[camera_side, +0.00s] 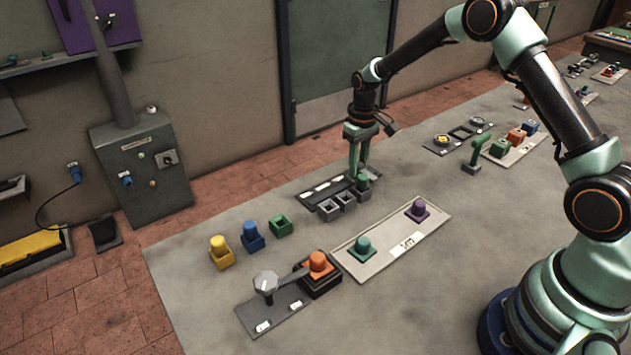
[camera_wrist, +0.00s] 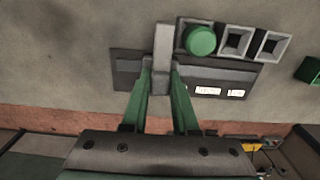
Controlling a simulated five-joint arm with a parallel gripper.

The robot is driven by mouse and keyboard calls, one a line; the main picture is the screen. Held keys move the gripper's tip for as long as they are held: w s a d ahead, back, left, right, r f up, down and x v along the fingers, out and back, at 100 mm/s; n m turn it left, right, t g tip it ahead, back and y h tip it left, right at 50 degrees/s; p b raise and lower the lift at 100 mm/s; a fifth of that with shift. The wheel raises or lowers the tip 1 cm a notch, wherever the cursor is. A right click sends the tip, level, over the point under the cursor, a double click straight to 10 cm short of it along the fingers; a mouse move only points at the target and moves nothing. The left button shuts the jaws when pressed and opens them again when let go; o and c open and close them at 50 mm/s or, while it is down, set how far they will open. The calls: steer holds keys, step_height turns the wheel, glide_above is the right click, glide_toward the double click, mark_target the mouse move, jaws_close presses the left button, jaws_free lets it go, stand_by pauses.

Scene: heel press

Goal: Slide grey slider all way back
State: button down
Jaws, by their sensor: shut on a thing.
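The grey slider (camera_wrist: 163,46) is a light grey bar lying across a dark base plate (camera_wrist: 125,68) in the wrist view. My gripper (camera_wrist: 161,66) has one green finger on each side of the slider and is shut on it. In the side view my gripper (camera_side: 357,172) reaches straight down at the right end of the dark plate (camera_side: 312,196), and the slider is mostly hidden behind the fingers and the green peg. White labels (camera_wrist: 207,91) lie along the plate.
A row of grey square sockets (camera_side: 330,211) stands along the plate; the one nearest the slider holds a green peg (camera_wrist: 200,40). Green, blue and yellow blocks (camera_side: 221,256) stand at left. A pale board (camera_side: 385,245) with teal and purple pegs lies in front.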

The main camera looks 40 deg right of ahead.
steer(key=d, duration=0.5)
steer(key=c, duration=0.7)
jaws_free()
steer(key=shift+a, duration=0.1)
steer(key=shift+r, duration=0.1)
steer(key=shift+r, duration=0.3)
step_height(320, 180, up, 11)
steer(key=shift+r, duration=0.2)
